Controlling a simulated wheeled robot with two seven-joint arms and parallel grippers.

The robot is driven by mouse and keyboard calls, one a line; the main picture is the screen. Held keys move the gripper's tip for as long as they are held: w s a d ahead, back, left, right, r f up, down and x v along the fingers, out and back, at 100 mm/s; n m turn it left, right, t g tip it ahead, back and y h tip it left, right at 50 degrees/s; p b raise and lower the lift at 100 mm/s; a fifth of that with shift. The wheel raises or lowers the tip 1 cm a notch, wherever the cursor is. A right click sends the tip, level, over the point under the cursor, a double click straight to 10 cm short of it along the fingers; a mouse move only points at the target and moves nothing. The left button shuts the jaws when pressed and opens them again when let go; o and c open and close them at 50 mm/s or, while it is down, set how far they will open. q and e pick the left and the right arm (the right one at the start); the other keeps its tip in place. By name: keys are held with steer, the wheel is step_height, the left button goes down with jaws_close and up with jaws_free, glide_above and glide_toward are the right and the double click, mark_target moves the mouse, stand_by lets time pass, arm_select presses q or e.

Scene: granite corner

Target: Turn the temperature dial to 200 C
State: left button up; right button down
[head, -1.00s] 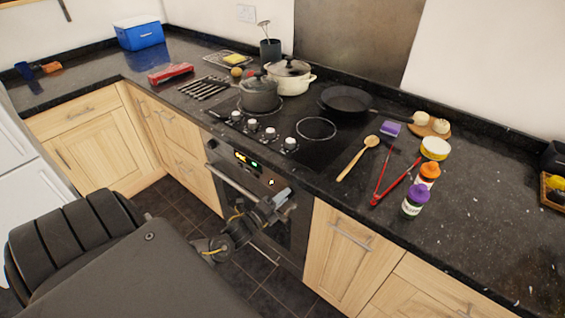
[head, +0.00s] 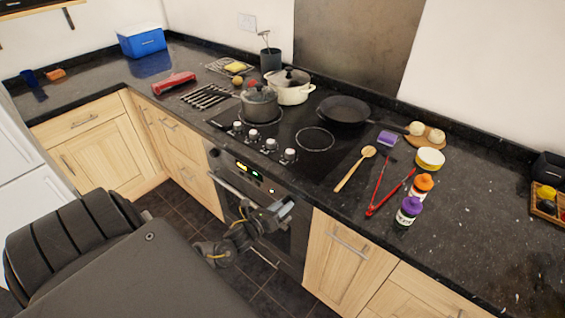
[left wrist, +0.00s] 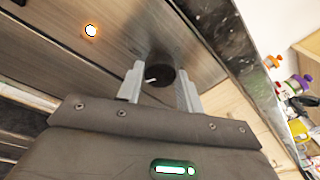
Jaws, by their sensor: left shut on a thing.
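The temperature dial (left wrist: 161,75) is a dark round knob with a short white mark on the oven's front panel. In the left wrist view the mark points toward the left finger. My left gripper (left wrist: 160,82) has one finger on each side of the dial and is shut on it. In the head view my left gripper (head: 286,208) is at the right end of the oven panel and hides the dial. The oven (head: 240,190) has a small lit display (head: 248,169). I cannot read any temperature scale. My right gripper is not in view.
A glowing round light (left wrist: 91,31) is on the panel beside the dial. Several hob knobs (head: 270,145) stand on the hob above. A grey pot (head: 259,103), a frying pan (head: 345,109), red tongs (head: 388,194) and bottles (head: 409,211) are on the worktop.

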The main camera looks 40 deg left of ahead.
arm_select(q)
steer(key=shift+m, duration=0.3)
stand_by(0.4)
steer(key=o, duration=1)
steer(key=s+b, duration=0.1)
steer(key=s, duration=0.9)
steer(key=shift+s+a+r, duration=0.3)
steer(key=shift+s+a, duration=0.1)
